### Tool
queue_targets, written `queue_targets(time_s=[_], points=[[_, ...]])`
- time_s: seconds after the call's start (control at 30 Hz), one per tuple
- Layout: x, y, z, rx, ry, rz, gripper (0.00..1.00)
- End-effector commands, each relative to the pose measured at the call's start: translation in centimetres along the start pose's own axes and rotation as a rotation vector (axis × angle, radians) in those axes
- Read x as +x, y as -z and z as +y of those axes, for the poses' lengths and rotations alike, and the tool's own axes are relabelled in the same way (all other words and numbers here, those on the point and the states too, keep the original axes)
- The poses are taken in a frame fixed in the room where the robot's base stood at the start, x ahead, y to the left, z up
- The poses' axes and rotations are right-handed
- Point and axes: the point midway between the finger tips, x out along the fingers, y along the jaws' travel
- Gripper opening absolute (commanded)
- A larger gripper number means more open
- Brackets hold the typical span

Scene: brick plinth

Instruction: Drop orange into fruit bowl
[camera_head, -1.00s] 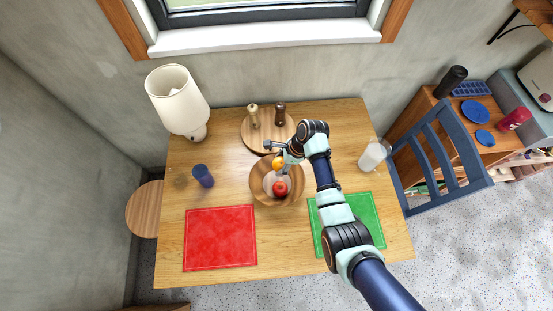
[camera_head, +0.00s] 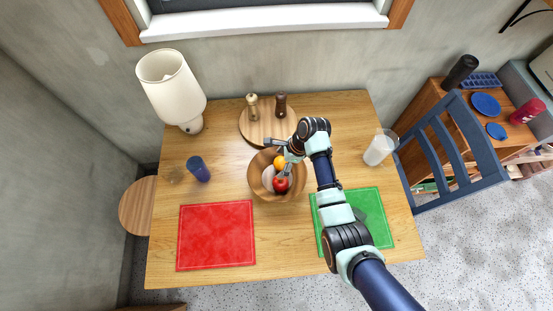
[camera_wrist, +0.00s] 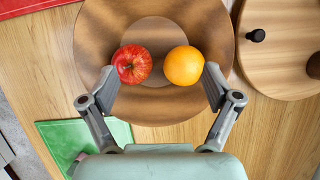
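The orange (camera_head: 279,162) lies inside the wooden fruit bowl (camera_head: 256,187), toward its back side, beside a red apple (camera_head: 281,184). In the wrist view the orange (camera_wrist: 183,65) sits right of the apple (camera_wrist: 131,64), with a small gap between them, inside the bowl (camera_wrist: 160,108). My gripper (camera_wrist: 160,80) is open and empty over the bowl. Its fingers are spread wide, one left of the apple and one right of the orange. The right finger is close to the orange; I cannot tell whether it touches. In the head view my gripper (camera_head: 287,167) partly covers the bowl's right side.
A round board (camera_head: 252,130) with two mills stands behind the bowl. A red mat (camera_head: 216,235) lies front left and a green mat (camera_head: 380,229) front right. A blue cup (camera_head: 198,169) and a lamp (camera_head: 170,90) are left, a glass jug (camera_head: 378,150) right.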

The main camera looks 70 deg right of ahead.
Motion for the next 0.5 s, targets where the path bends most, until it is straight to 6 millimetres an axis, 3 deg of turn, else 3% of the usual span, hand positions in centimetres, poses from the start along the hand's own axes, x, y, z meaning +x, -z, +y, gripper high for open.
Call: queue_targets(time_s=[0.27, 0.37, 0.5], points=[[-0.2, 0.0, 0.0, 0.000, 0.001, 0.000, 0.89], [-1.5, 0.0, -0.1, -0.001, 0.003, -0.001, 0.89], [-4.9, 0.0, -0.1, 0.000, 0.005, 0.000, 0.89]])
